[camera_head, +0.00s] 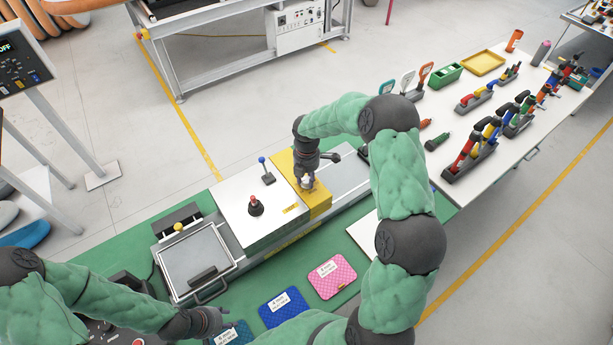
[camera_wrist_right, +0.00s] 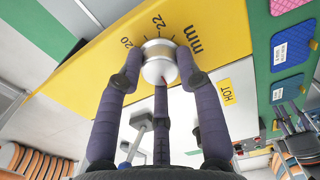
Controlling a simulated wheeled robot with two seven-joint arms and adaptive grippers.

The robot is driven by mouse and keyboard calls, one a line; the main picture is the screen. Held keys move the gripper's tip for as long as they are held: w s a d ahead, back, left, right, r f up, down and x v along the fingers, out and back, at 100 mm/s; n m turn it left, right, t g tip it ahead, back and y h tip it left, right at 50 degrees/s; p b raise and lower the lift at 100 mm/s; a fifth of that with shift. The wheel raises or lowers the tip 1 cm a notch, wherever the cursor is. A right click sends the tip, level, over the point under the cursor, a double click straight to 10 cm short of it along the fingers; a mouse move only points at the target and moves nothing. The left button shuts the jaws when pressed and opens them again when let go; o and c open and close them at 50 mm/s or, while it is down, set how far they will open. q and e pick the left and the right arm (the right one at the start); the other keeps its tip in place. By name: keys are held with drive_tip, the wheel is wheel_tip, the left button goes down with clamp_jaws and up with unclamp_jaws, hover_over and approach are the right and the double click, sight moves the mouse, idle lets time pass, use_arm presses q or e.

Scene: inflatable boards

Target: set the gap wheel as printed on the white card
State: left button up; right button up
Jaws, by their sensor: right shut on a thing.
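The gap wheel (camera_wrist_right: 158,64) is a small silver knob on a yellow panel (camera_wrist_right: 85,62). Black marks with "20", "22" and "mm" are printed around it. My right gripper (camera_wrist_right: 155,78) has its dark fingers closed on the wheel's sides. In the head view the yellow panel (camera_head: 319,205) spans the machine, and my right gripper (camera_head: 307,183) comes down on it from above. My left gripper (camera_head: 213,320) is at the bottom, near a teal swatch (camera_head: 232,334); its fingers are too unclear to read. A white sheet (camera_head: 362,232) is partly hidden behind my right arm; I cannot tell if it is the card.
A "HOT" label (camera_wrist_right: 227,92) is near the wheel. Pink (camera_head: 332,275) and blue (camera_head: 284,306) swatches lie in front. A tool table (camera_head: 455,130) stands right.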

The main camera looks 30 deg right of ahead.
sight(306, 179)
use_arm(q)
drive_tip(key=shift+r+p, duration=0.55)
drive_tip(key=shift+r, duration=0.1)
use_arm(e)
drive_tip(key=n, duration=0.4)
use_arm(q)
drive_tip(key=shift+r+p, duration=0.35)
use_arm(e)
drive_tip(key=shift+n, duration=1.6)
drive_tip(key=o, duration=1.2)
drive_tip(key=shift+c, duration=0.2)
drive_tip(key=shift+r, duration=0.1)
wheel_tip(306, 179, up, 12)
